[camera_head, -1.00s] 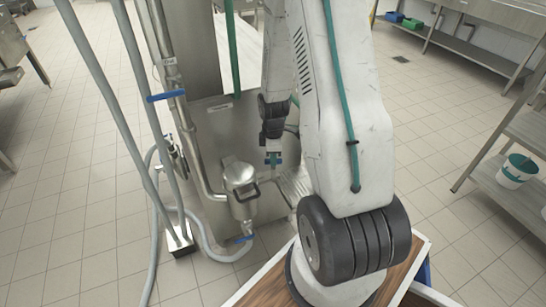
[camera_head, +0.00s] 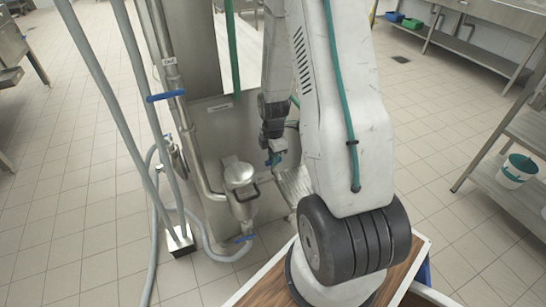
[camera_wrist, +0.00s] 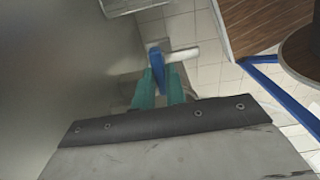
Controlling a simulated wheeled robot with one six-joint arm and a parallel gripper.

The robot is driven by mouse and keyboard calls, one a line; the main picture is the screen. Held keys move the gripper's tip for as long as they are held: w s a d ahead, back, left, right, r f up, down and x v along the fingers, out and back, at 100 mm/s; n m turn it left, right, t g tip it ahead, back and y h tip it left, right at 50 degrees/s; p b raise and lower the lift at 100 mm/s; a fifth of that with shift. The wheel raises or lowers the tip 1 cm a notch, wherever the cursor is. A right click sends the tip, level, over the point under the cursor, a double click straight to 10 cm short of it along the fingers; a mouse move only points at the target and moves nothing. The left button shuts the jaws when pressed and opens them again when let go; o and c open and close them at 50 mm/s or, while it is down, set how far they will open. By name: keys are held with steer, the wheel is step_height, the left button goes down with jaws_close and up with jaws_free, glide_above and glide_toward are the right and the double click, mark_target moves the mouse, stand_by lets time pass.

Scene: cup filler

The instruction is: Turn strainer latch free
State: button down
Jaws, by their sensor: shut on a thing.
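My gripper (camera_head: 274,159) has teal fingers and hangs in front of the steel machine, to the right of a steel strainer pot (camera_head: 240,205) with a round lid and a dark handle. In the wrist view my gripper (camera_wrist: 158,84) is shut on a blue lever (camera_wrist: 157,64). The lever stands between the two teal fingers, and its lower part is hidden by them. A pale metal stub (camera_wrist: 183,55) runs sideways from the lever to the right. In the head view the lever cannot be told apart from the fingertips.
The steel machine panel (camera_wrist: 60,70) is close on the left in the wrist view. Pipes with a blue valve handle (camera_head: 165,96) and grey hoses stand left. Tiled floor is open beyond.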

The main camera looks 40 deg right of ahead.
steer(key=c, duration=1.4)
jaws_free()
steer(key=shift+c, duration=0.2)
step_height(320, 180, up, 8)
steer(key=shift+f, duration=0.1)
